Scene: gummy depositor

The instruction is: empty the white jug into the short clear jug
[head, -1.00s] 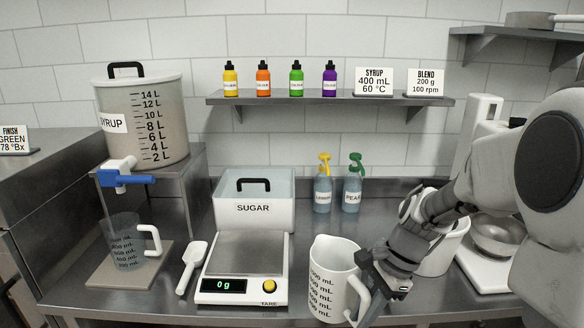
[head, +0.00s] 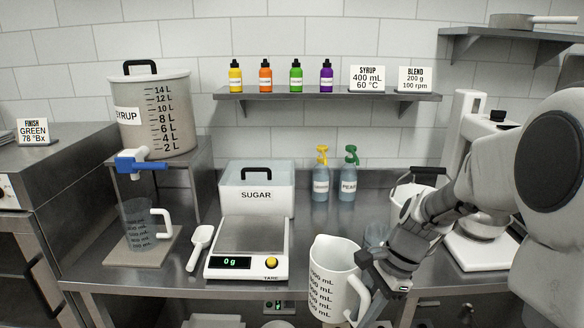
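The white jug (head: 332,282) with black mL marks is upright at the front centre, overlapping the counter's front edge. My gripper (head: 366,268) is at its handle on the right side and appears shut on it. The jug's contents are not visible. A clear, greyish jug (head: 138,228) with mL marks and a white handle stands on a flat plate at the left, under the syrup tap. Another clear vessel (head: 377,234) shows partly behind my gripper; my arm hides much of it, and I cannot tell which is the short clear jug.
The scale (head: 242,263) reads 0 g, with the sugar bin (head: 256,207) behind it and a white scoop (head: 200,247) at its left. Two spray bottles (head: 320,182) stand at the back. A white bucket (head: 412,195) is behind my arm. Bare counter lies behind the jug.

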